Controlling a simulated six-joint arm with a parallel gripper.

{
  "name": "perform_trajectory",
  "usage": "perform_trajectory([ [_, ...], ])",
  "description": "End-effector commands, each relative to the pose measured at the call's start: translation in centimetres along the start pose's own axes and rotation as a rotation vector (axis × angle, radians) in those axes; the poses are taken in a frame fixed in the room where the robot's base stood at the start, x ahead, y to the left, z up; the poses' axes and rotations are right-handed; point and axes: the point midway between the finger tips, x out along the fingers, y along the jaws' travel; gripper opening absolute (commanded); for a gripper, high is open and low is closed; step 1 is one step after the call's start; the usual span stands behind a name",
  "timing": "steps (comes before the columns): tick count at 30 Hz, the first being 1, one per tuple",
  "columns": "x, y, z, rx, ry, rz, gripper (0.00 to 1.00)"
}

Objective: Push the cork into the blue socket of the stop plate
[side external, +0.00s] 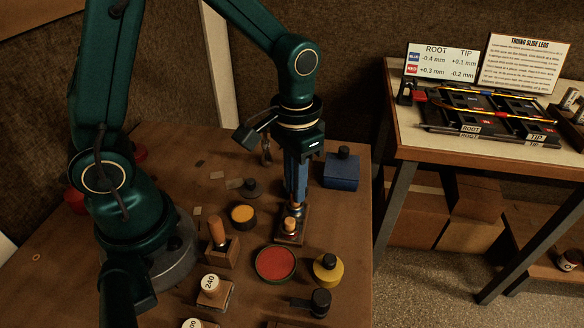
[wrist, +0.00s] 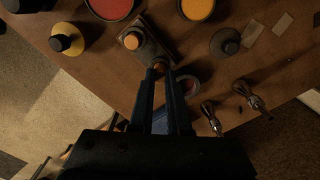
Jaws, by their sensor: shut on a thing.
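My gripper (side external: 296,202) points straight down over the far end of the stop plate (side external: 281,239). Its narrow fingers are shut on a small orange-brown cork (wrist: 159,66), which shows only partly between the fingertips (wrist: 163,72). The stop plate also shows in the wrist view (wrist: 152,47) as a small dark block. Another pale orange cork-like piece (wrist: 132,41) stands on the plate's other end, apart from my fingers. No blue socket colour is visible; the fingers and held cork cover that end. I cannot tell how deep the held cork sits.
A red round pad (side external: 275,264), an orange pad (side external: 243,216) and a yellow jar (side external: 327,269) stand close around the plate. A blue block (side external: 341,171) is behind to the right. A wooden-handled tool (side external: 217,236) stands to the left. A second table (side external: 440,152) holds signs.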

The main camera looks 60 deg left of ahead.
Motion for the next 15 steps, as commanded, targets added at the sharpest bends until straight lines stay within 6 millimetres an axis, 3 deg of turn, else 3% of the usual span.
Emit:
perform_trajectory([
  [14, 1.1, 0.0, 0.0, 0.000, -0.001, 0.000, 0.00],
  [15, 1.2, 0.0, 0.0, 0.000, 0.000, 0.000, 0.19],
])
